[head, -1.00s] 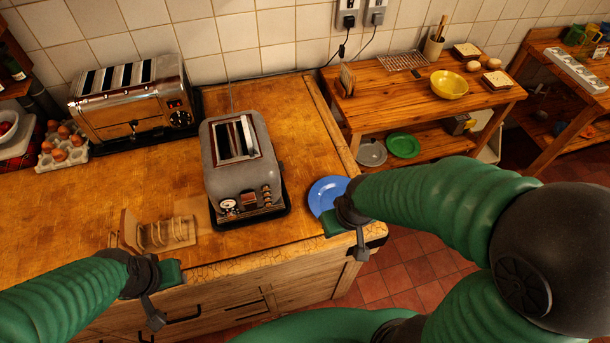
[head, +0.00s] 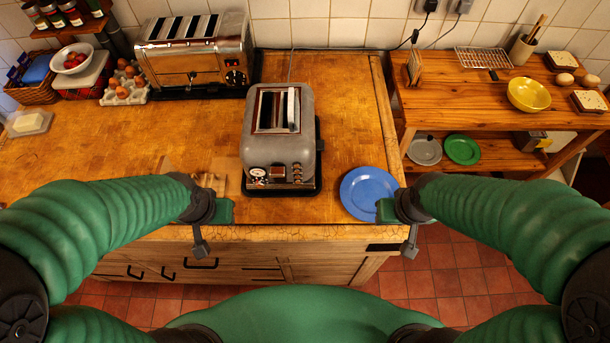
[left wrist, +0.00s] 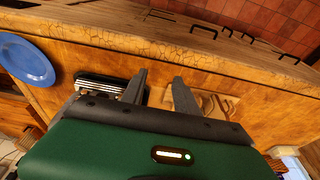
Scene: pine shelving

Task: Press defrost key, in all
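A grey toaster (head: 283,130) with two slots stands on a dark base near the counter's front. Its front face carries a round dial (head: 257,173), a brown panel (head: 277,173) and a column of small keys (head: 297,172); their labels are too small to read. In the left wrist view the toaster's lower front (left wrist: 100,84) shows partly behind my gripper. My left gripper (head: 207,225) is left of the toaster, over the counter's front edge; its fingers stand apart and empty in the left wrist view (left wrist: 158,90). My right gripper (head: 397,228) is beside the blue plate, its fingers unclear.
A blue plate (head: 368,188) lies right of the toaster. A chrome toaster (head: 195,62) and eggs (head: 122,88) are at the back left.

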